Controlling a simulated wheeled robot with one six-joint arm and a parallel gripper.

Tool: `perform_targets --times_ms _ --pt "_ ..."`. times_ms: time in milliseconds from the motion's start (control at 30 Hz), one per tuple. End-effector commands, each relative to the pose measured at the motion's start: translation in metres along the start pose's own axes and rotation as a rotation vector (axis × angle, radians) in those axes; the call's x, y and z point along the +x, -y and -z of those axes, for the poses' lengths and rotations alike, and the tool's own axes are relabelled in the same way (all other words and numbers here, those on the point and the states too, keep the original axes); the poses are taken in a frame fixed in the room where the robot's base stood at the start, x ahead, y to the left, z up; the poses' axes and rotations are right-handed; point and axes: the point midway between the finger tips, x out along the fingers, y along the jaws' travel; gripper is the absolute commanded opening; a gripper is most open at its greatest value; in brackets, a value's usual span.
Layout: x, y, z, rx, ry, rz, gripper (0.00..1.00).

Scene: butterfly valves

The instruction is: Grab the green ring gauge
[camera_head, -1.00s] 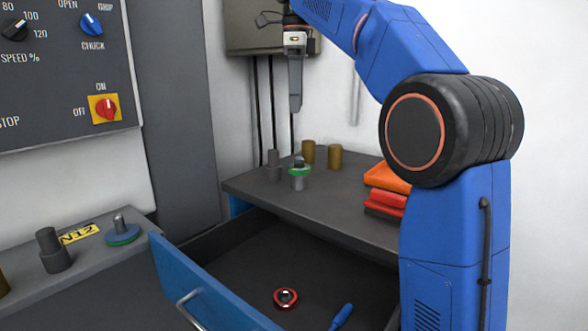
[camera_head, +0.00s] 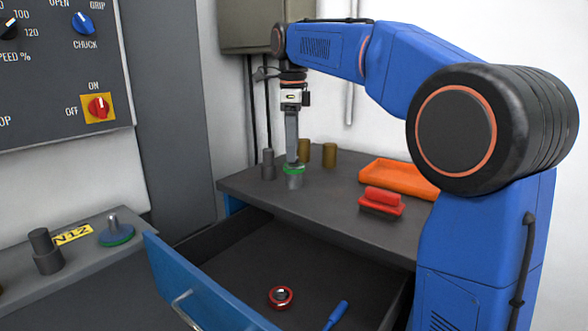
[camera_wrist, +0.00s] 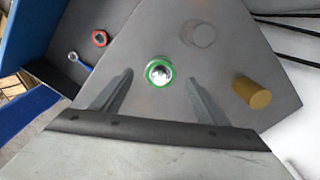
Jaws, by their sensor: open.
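The green ring gauge (camera_head: 293,171) sits around a grey metal post (camera_head: 294,183) on the bench top above the open drawer. In the wrist view the green ring gauge (camera_wrist: 149,73) circles a shiny round post top. My gripper (camera_head: 292,159) points down right over the ring in the head view and hides the post's top. In the wrist view my gripper (camera_wrist: 158,76) is open, with one finger on each side of the ring and a gap to both. Whether the fingertips are level with the ring is unclear.
Brass cylinders (camera_head: 329,155) and a grey stepped cylinder (camera_head: 268,165) stand close by. An orange tray (camera_head: 398,178) and a red-handled block (camera_head: 382,201) lie to the right. The open drawer holds a red ring (camera_head: 280,297) and a blue-handled tool (camera_head: 336,315).

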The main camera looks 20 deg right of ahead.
Motion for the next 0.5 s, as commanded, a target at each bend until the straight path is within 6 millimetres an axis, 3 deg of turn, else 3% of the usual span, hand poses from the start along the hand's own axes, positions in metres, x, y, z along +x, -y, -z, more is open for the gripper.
perform_targets --times_ms 300,500 --pt "0.038 0.001 0.005 0.0 -0.001 -0.001 0.68" --pt "0.041 0.002 0.005 0.0 0.0 0.0 0.68"
